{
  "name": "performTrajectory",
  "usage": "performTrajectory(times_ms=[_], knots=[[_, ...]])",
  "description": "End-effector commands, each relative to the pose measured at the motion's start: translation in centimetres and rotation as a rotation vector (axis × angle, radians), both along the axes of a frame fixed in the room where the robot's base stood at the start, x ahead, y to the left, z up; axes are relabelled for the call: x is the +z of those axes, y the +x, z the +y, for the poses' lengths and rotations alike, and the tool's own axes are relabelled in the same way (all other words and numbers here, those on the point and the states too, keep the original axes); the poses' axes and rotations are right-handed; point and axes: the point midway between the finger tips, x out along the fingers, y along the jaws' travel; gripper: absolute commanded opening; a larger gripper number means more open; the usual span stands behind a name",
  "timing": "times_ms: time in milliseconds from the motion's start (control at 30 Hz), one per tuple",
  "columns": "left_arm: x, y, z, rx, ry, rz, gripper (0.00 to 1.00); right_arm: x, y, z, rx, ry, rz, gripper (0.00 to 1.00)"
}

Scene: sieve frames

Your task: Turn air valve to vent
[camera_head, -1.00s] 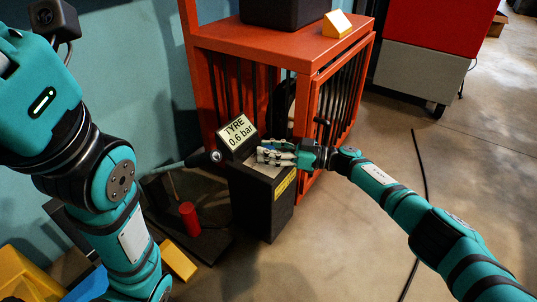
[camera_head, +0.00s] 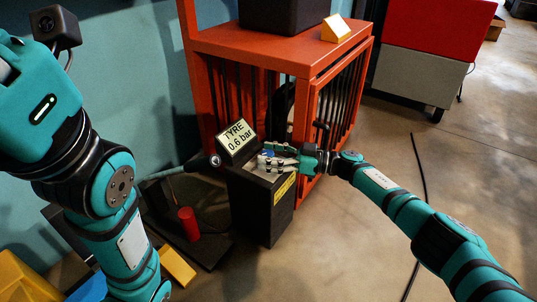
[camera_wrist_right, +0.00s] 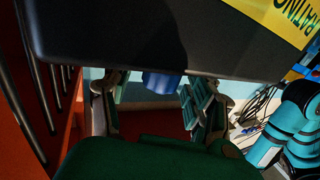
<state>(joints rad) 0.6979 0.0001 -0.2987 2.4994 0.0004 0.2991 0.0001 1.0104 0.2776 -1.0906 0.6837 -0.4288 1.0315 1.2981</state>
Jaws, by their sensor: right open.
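The black control box (camera_head: 258,208) stands in front of the red cage, with a display reading "TYRE 0.6 bar" (camera_head: 236,138) on top. My right gripper (camera_head: 272,160) is at the top of the box, just right of and below the display. Its fingers are apart. In the right wrist view, the open fingers (camera_wrist_right: 158,98) have a small blue piece (camera_wrist_right: 162,83) between them, perhaps the air valve handle. The box's dark body (camera_wrist_right: 150,40) hides part of it, and contact cannot be told. Vent markings are not legible. My left gripper is out of frame.
The red cage (camera_head: 258,48) with dark bars stands close behind the box. A red cylinder (camera_head: 188,222) stands on a dark base to the left. A yellow block (camera_head: 178,266) lies near my left arm.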

Motion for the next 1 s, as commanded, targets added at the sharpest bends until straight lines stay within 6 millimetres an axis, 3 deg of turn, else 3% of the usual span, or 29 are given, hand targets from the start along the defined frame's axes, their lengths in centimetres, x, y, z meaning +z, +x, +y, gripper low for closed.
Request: performTrajectory(times_ms=[500, 700, 1000], knots=[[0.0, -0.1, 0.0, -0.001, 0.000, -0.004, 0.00, -0.1, -2.1, -9.7, -0.004, -0.003, 0.002, 0.59], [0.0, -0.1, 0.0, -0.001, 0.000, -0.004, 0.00, -0.1, -2.4, -11.2, -0.002, -0.002, 0.001, 0.59], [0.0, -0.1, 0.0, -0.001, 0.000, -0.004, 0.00, -0.1, -2.4, -11.3, -0.002, -0.002, 0.001, 0.59]])
